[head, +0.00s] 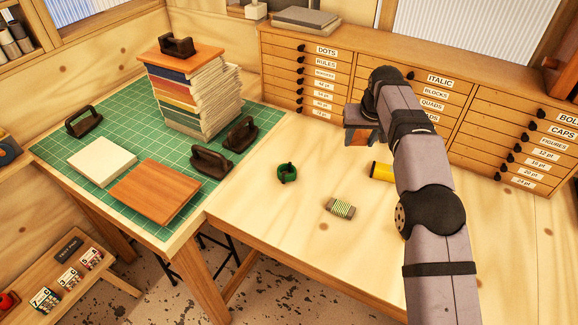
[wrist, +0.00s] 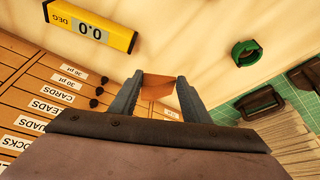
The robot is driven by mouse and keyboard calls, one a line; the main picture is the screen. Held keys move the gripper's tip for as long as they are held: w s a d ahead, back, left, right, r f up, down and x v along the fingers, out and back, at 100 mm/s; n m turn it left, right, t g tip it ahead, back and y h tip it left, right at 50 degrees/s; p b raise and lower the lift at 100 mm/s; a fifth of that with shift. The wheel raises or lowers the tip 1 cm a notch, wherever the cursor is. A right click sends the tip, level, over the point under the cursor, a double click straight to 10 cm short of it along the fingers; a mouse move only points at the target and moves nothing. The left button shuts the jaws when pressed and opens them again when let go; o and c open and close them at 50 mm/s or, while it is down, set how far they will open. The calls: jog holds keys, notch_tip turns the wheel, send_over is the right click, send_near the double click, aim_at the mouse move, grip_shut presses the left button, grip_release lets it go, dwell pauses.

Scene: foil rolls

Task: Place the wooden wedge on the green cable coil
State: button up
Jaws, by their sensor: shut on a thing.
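The wooden wedge (wrist: 158,88) is orange-brown and sits between the two fingers of my gripper (wrist: 157,82) in the wrist view. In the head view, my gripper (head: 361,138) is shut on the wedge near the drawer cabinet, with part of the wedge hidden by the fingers. The green cable coil (head: 287,173) lies on the wooden bench, left of and nearer than my gripper. It also shows at the upper right of the wrist view (wrist: 245,53). The coil is apart from the wedge, and nothing rests on it.
A yellow digital level (head: 380,171) lies by my arm. A dark-handled block (head: 240,134) and a book stack (head: 190,95) stand on the green mat (head: 130,150). The drawer cabinet (head: 290,75) lines the back.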

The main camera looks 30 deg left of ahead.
jog(key=s+a+r+n+y+p, duration=0.1)
jog(key=s+a+n, duration=0.1)
jog(key=s+a, duration=0.5)
jog(key=s+a+n, duration=0.1)
jog(key=s+a, duration=0.3)
jog(key=a, duration=0.5)
send_over(288, 172)
jog(key=s+d, duration=0.1)
notch_tip(288, 172, down, 5)
jog(key=shift+g, duration=0.3)
jog(key=shift+f+p, duration=0.8)
jog(key=shift+f, duration=1.65)
jog(key=shift+f, duration=0.15)
jog(key=o, duration=1)
jog(key=shift+o, duration=0.2)
jog(key=b+v, duration=0.4)
jog(key=v, duration=0.8)
